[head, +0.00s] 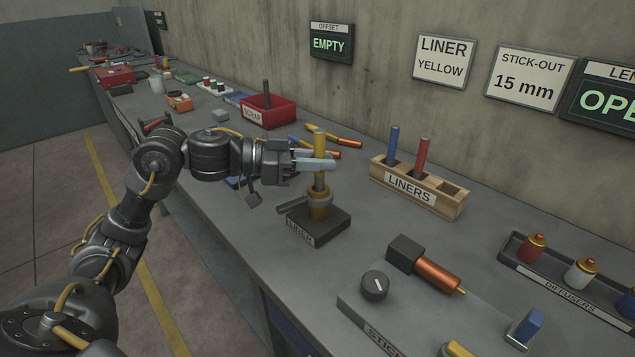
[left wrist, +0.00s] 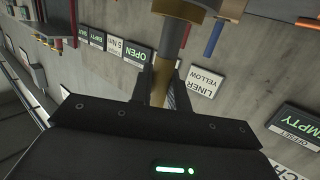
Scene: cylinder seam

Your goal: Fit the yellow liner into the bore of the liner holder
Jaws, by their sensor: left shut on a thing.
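The yellow liner (head: 320,145) stands upright between the fingers of my left gripper (head: 316,163), which is shut on it. The liner holder is a dark block (head: 318,233) labelled LINER, with a brass collar (head: 319,202) and a side handle. The liner is above the collar, in line with it. In the left wrist view, the liner (left wrist: 161,78) shows between the fingers, with a greyish length towards the collar (left wrist: 188,7). I cannot tell how far its lower end is inside the bore. My right gripper is not in view.
A wooden LINERS rack (head: 450,207) holds a blue liner (head: 393,143) and a red liner (head: 422,155), with an empty slot at right. A red SCRAP bin (head: 277,119) stands behind. An orange-barrelled device (head: 437,273) and the diffuser tray (head: 507,260) lie to the right.

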